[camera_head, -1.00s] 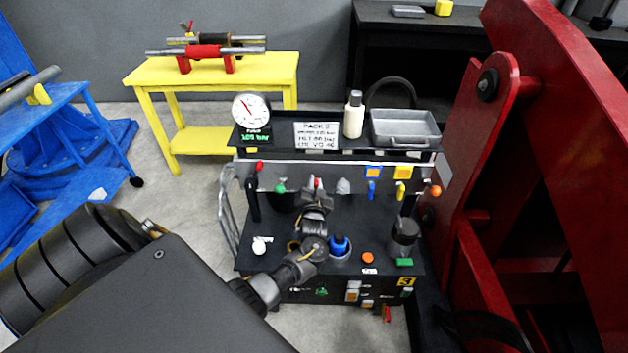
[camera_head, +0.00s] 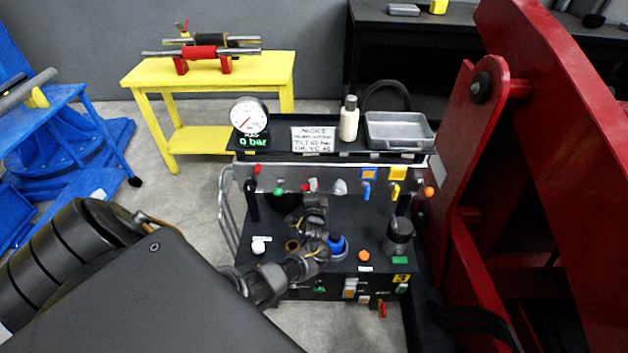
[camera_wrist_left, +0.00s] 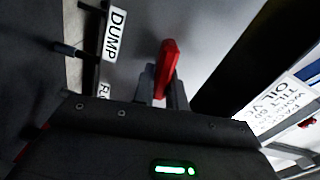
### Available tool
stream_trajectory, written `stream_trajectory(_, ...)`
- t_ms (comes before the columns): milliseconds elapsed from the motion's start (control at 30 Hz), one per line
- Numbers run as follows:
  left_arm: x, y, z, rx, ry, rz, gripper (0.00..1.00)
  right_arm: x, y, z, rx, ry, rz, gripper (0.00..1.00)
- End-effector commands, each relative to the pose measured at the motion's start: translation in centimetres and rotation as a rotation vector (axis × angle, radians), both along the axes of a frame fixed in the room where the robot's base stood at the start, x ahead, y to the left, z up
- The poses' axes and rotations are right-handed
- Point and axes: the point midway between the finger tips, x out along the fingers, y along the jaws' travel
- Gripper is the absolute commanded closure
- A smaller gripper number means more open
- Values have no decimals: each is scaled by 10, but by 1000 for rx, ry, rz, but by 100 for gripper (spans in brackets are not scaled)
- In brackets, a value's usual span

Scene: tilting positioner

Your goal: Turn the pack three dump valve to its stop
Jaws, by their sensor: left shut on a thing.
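The pack is a black cart (camera_head: 345,257) with a back panel and a lower deck. My left gripper (camera_head: 313,196) reaches over the deck to the back panel. In the left wrist view, its fingers (camera_wrist_left: 163,88) are shut on a red valve handle (camera_wrist_left: 167,62). A white label reading DUMP (camera_wrist_left: 115,34) is to the left of the handle. In the head view, the handle is mostly hidden by the gripper. The round gauge (camera_head: 249,116) on the top shelf has a green readout of 0 bar. My right gripper is not in view.
A white placard (camera_head: 314,140), a bottle (camera_head: 349,119) and a grey tray (camera_head: 399,129) are on the top shelf. Blue (camera_head: 366,190) and yellow (camera_head: 395,192) levers are on the panel's right. A large red frame (camera_head: 470,150) stands close at right.

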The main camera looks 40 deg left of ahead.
Motion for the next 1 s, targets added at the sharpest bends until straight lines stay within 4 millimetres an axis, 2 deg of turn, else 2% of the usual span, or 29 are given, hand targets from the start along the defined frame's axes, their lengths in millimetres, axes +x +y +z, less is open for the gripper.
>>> stream_trajectory(400,0,0,-3,135,103,-1,100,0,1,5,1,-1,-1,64)
stream_trajectory(933,0,0,-3,151,116,0,100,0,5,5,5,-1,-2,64)
stream_trajectory(967,0,0,-3,151,116,0,84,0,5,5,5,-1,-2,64)
stream_trajectory(1000,0,0,-3,151,116,0,78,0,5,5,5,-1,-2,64)
